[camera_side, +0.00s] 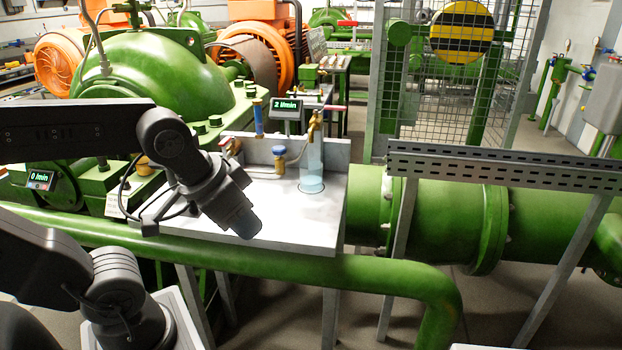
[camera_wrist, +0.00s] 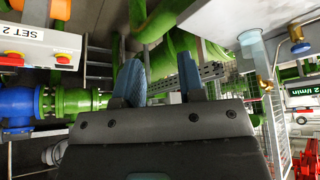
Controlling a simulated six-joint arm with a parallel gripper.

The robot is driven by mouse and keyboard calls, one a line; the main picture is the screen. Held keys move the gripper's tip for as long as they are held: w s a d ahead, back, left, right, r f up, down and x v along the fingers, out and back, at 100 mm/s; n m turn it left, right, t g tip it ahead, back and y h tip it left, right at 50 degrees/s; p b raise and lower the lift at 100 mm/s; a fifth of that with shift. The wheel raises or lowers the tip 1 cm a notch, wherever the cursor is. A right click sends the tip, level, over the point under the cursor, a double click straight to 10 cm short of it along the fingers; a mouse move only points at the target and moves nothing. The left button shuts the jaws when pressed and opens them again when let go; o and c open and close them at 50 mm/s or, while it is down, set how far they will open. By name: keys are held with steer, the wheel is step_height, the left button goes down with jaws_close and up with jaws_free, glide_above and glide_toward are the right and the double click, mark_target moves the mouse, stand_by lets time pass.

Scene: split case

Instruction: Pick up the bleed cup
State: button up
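The bleed cup (camera_side: 311,170) is a tall, clear, bluish cup. In the side view it stands upright on the pale bench plate, under a brass tap (camera_side: 316,122), with light blue liquid low in it. A bluish see-through shape that looks like the cup (camera_wrist: 253,47) is at the upper right of the wrist view. My gripper (camera_side: 243,224) hangs tilted above the plate, to the left of the cup and nearer the camera, apart from it. In the wrist view its two blue-grey fingers (camera_wrist: 160,80) are spread with nothing between them.
The plate (camera_side: 300,230) is clear at its front right. A blue-capped brass fitting (camera_side: 279,160) stands left of the cup. A display reading 2 l/min (camera_side: 287,108) and a blue-handled valve (camera_side: 258,118) are behind. A thick green pipe (camera_side: 300,266) runs along the front.

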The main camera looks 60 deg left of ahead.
steer(key=shift+o, duration=1)
steer(key=w+a+r+n+y, duration=0.25)
steer(key=w+a, duration=0.25)
steer(key=w, duration=0.6)
steer(key=n+g+y, duration=0.1)
steer(key=n+y, duration=0.1)
steer(key=n, duration=0.5)
glide_toward(320, 166)
steer(key=shift+m, duration=0.25)
steer(key=shift+s+d+f+x, duration=0.1)
steer(key=shift+d+x, duration=0.05)
steer(key=shift+x, duration=1.2)
steer(key=shift+s+d+f+x, duration=0.1)
steer(key=shift+d+x, duration=0.05)
steer(key=shift+x, duration=1.2)
steer(key=shift+s+d+f+x, duration=0.1)
steer(key=shift+d+x, duration=0.05)
steer(key=shift+x, duration=1.2)
